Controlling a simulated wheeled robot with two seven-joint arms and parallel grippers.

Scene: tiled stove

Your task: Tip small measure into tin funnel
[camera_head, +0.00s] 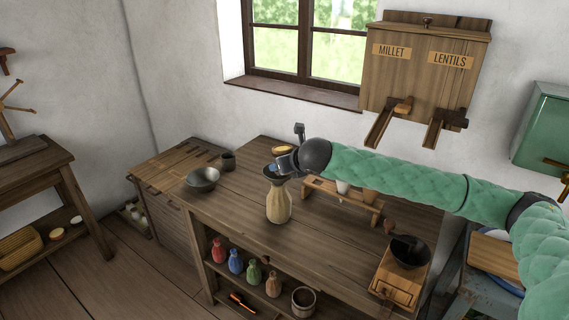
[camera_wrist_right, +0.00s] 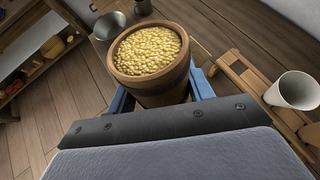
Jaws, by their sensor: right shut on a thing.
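The small measure (camera_wrist_right: 150,72) is a brown, tapering wooden cup filled almost to its rim with yellow grains. In the right wrist view it sits upright between the blue fingers of my right gripper (camera_wrist_right: 155,95), which is shut on it. In the head view my right gripper (camera_head: 276,168) is over the table, at the mouth of a tan, narrow-necked jar (camera_head: 279,206). The gripper covers much of that mouth, so I cannot clearly make out the tin funnel or the measure there. My left gripper is not in view.
A grey metal bowl (camera_head: 203,179) and a dark cup (camera_head: 228,161) stand left of the jar. A wooden rack (camera_head: 345,198) with a white cup (camera_wrist_right: 295,90) is close on the right. A box with a black bowl (camera_head: 409,252) stands at the right end. The front tabletop is clear.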

